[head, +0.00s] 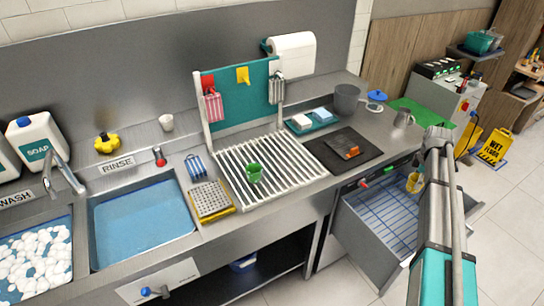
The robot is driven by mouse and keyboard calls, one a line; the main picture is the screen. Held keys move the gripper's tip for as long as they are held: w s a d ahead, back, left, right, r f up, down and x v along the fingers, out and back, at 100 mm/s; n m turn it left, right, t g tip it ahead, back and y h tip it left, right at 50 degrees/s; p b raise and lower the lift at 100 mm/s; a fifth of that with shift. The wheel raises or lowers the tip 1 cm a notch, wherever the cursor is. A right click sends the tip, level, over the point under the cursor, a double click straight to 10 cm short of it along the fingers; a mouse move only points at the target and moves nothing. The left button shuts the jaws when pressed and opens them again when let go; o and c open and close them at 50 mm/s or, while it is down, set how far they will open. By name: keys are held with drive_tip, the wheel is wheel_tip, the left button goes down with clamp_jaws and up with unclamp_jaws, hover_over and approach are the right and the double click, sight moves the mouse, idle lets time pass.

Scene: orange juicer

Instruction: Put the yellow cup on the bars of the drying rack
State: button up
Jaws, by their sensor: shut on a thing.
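The yellow cup (414,183) is at the right, above the back right part of the open drawer (385,215), beside my arm. My gripper (420,172) is at the cup, mostly hidden behind my own arm link, and is shut on it. The finger contact itself is too small to see. The drying rack (268,168) has pale parallel bars and lies on the steel counter left of the drawer. A green cup (254,172) stands on its bars near the middle. Bare bars show around that cup.
A teal board (240,95) with hanging cloths rises behind the rack. A dark mat (341,152) with an orange-brown item lies right of the rack. A grater-like block (210,199) and the rinse basin (143,222) are to its left. The drawer juts out from the counter front.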

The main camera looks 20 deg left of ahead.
wheel_tip(320, 180, up, 9)
drive_tip(key=p, duration=0.8)
drive_tip(key=shift+r, duration=0.2)
